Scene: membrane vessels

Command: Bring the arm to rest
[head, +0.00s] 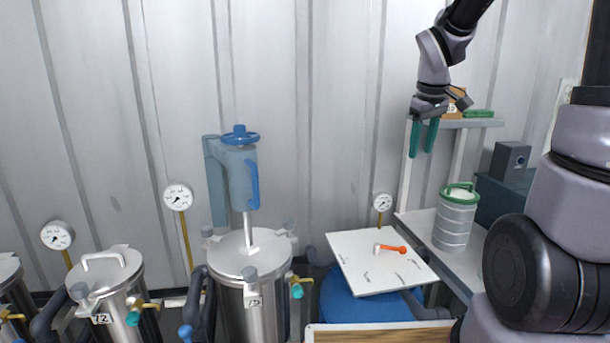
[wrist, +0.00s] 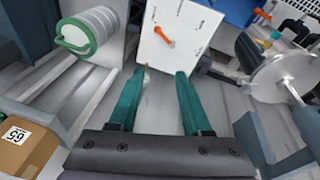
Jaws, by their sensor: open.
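My gripper (head: 423,138) is open and empty, with green fingers pointing down, high in front of the wall at the right of the head view. In the wrist view my gripper (wrist: 160,88) shows its two fingers spread apart with nothing between them. My arm (head: 440,55) reaches in from the top.
A grey canister with a green rim (head: 455,225) stands on the bench. A box (head: 456,98) and a green item (head: 477,114) sit on the upper shelf. Steel vessels (head: 245,285) and pressure gauges (head: 178,197) stand to the left. The wall area left of the gripper is clear.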

